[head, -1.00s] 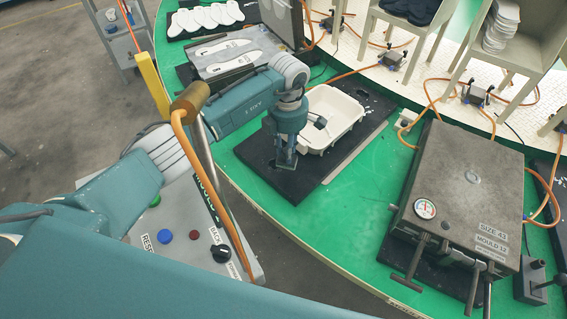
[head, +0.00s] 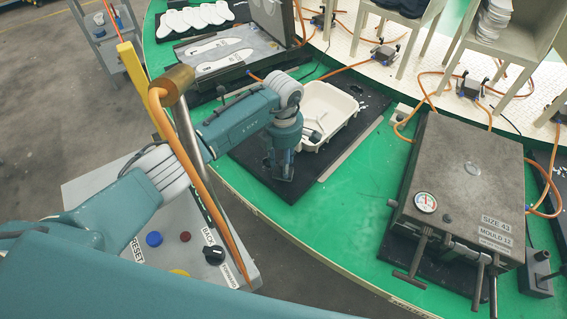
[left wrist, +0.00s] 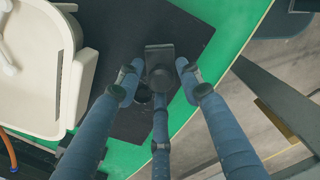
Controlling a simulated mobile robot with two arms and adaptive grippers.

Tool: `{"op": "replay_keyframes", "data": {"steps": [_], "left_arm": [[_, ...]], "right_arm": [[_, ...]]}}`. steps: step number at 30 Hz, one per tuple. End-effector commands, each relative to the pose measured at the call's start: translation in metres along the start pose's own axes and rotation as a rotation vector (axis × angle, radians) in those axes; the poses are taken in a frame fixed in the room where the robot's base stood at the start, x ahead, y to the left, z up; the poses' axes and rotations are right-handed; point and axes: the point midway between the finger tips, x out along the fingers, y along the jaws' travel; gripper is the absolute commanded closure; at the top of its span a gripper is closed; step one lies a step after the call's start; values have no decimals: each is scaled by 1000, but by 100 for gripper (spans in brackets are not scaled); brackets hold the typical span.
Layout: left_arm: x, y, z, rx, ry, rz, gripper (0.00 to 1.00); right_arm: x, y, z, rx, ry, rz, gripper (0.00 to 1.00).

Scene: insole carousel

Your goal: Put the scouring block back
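My left gripper (head: 281,170) is low over the near end of a black mat, left of a cream tray (head: 341,98). In the left wrist view its blue fingers (left wrist: 158,78) surround a small dark grey boxy piece (left wrist: 158,58). This may be the scouring block, but dark on dark I cannot tell it surely from a fingertip. Narrow gaps seem to show between it and the two outer fingertips; whether it is gripped is unclear. The black mat (left wrist: 195,35) is below. My right gripper is not in view.
The cream tray holds a small handled tool (head: 316,133). A mould box (head: 462,180) with a gauge stands right on the green table (head: 345,215). An insole mould (head: 222,60) lies open at the back left. A control panel (head: 150,258) is near left.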

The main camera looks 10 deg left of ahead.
Motion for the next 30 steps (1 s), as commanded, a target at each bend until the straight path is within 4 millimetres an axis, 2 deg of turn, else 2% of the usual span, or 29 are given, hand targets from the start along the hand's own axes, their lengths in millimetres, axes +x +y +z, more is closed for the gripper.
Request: {"op": "replay_keyframes", "data": {"steps": [11, 14, 24, 30], "left_arm": [[-6, 0, 0, 0, 0, -1, 57], [-22, 1, 0, 0, 0, 2, 57], [-96, 1, 0, 0, 1, 3, 57], [-120, 0, 0, 1, 1, 1, 57]], "right_arm": [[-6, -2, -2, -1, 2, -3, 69], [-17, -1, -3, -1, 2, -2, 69], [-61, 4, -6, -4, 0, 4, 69], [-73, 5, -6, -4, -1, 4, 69]]}}
